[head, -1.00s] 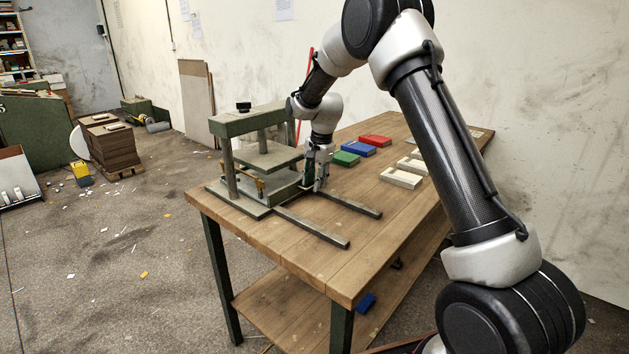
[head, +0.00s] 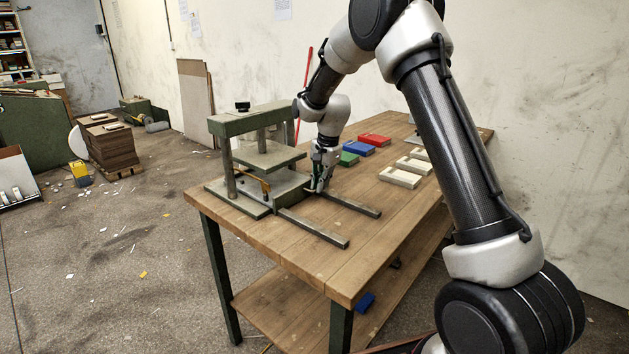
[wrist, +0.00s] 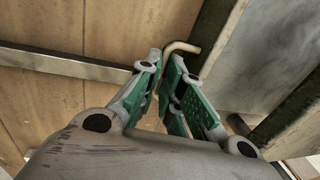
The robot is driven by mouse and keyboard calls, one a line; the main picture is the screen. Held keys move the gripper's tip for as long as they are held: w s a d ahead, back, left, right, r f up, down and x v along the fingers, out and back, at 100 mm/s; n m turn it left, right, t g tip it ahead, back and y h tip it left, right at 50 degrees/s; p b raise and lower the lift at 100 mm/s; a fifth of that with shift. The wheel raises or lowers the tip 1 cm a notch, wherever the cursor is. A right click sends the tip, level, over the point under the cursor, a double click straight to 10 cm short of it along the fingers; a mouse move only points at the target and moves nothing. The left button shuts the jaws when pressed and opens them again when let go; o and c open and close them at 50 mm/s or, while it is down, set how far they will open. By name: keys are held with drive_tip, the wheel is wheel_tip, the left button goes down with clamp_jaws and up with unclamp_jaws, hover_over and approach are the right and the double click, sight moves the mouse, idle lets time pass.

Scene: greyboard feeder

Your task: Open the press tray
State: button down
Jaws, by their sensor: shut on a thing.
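The press (head: 252,124) stands on the near left end of the wooden table. Its grey tray (head: 288,186) sits low under the upper plate, by the inner ends of two rails. My gripper (head: 318,186) is at the tray's right side, pointing down. In the wrist view, my gripper's green-padded fingers (wrist: 166,72) are closed around a bent tan handle (wrist: 184,46), whose hooked end shows above the fingertips. The tray surface (wrist: 262,60) lies right of the fingers in that view. The handle's lower part is hidden between the fingers.
Two flat rails (head: 315,229) extend right from the press over bare table. Green, blue and red blocks (head: 374,140) and several pale open frames (head: 400,178) lie farther back. The table's front edge is clear.

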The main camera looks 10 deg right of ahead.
drive_tip(key=s+d, duration=0.4)
drive_tip(key=s, duration=0.2)
drive_tip(key=s+d, duration=0.4)
drive_tip(key=s, duration=0.2)
drive_tip(key=s+d, duration=0.5)
drive_tip(key=s, duration=0.1)
drive_tip(key=shift+s+d, duration=0.1)
drive_tip(key=c, duration=1.6)
unclamp_jaws()
drive_tip(key=shift+o, duration=0.2)
wheel_tip(320, 180, up, 12)
drive_tip(key=s+d, duration=0.1)
drive_tip(key=shift+s+d, duration=0.15)
drive_tip(key=shift+s, duration=0.15)
drive_tip(key=shift+f, duration=0.1)
